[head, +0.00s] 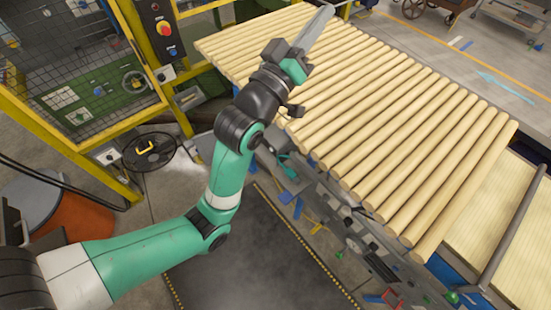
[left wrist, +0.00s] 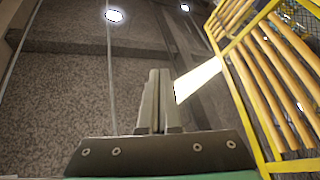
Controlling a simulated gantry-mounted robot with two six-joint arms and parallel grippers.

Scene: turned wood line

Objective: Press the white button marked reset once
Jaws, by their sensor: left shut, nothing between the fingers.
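A dark control panel (head: 162,25) stands on the yellow frame at the upper left of the head view. It carries a red-and-yellow knob (head: 164,29) and a small blue button (head: 173,52) below it. I cannot make out a white button marked reset or read any label. My left gripper (head: 326,12) is shut and empty, its long grey fingers pointing up and right, well to the right of the panel and over the wooden rods. In the left wrist view the closed fingers (left wrist: 159,75) stand upright together. My right gripper is not in view.
A row of pale wooden rods (head: 400,130) lies on a conveyor right of my arm. A yellow mesh cage (head: 75,75) is at the left. A grey box (head: 109,156) sits low on its post. A black reel (head: 148,151) is on the floor.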

